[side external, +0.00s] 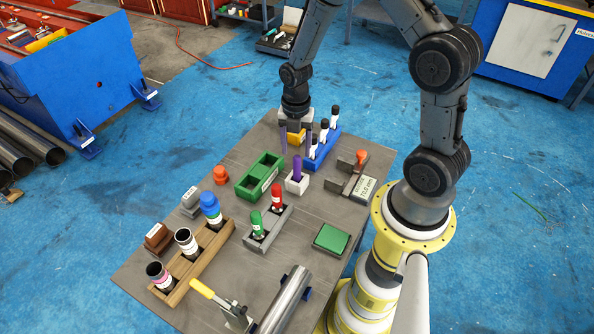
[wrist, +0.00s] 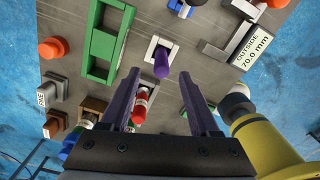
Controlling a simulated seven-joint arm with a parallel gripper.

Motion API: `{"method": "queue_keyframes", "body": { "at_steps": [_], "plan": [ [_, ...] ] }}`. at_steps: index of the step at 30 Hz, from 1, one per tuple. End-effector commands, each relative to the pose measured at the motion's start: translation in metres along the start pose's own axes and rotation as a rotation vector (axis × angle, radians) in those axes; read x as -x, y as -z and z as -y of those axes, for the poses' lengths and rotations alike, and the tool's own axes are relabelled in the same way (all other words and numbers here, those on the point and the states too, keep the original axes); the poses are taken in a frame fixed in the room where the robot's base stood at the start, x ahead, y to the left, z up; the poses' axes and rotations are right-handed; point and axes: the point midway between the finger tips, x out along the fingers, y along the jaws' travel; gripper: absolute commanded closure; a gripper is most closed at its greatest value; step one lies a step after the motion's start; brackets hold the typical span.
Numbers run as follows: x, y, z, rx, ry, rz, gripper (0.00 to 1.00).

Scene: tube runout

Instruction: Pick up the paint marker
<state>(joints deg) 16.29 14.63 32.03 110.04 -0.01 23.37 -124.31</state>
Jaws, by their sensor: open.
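No label reading paint marker is legible, so I cannot tell for certain which item it is. A purple marker-like stick (side external: 297,168) stands upright in a small white holder (side external: 296,186). In the wrist view, the purple stick (wrist: 161,62) shows between and beyond my fingertips. A red-capped marker (side external: 278,200) and a green-capped one (side external: 257,222) stand in a grey rack. Several white, black-capped markers (side external: 323,130) stand in a blue rack. My gripper (side external: 296,153) is open and empty, pointing down above the table's far side; it also shows in the wrist view (wrist: 161,76).
A green tray (side external: 260,177) lies left of the white holder. A grey gauge with a 70.0 mm label (side external: 359,190) lies right. A wooden rack (side external: 194,266) holds several containers at the front left. A metal tube (side external: 285,300) lies at the front. A green pad (side external: 331,239) sits right.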

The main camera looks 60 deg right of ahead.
Motion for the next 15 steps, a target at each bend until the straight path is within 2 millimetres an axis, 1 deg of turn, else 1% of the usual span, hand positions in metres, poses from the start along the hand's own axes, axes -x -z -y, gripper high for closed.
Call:
{"method": "queue_keyframes", "body": {
  "at_steps": [1, 5, 8, 12, 15],
  "plan": [
    [-0.005, 0.0, 0.0, 0.0, 0.001, -0.001, 0.38],
    [-0.012, 0.0, 0.0, 0.0, 0.0, 0.0, 0.38],
    [-0.021, 0.001, 0.002, 0.0, 0.002, -0.001, 0.38],
    [-0.042, 0.002, 0.004, 0.0, 0.004, -0.002, 0.38],
    [-0.054, 0.002, 0.003, 0.0, 0.002, -0.001, 0.38]
  ]
}}
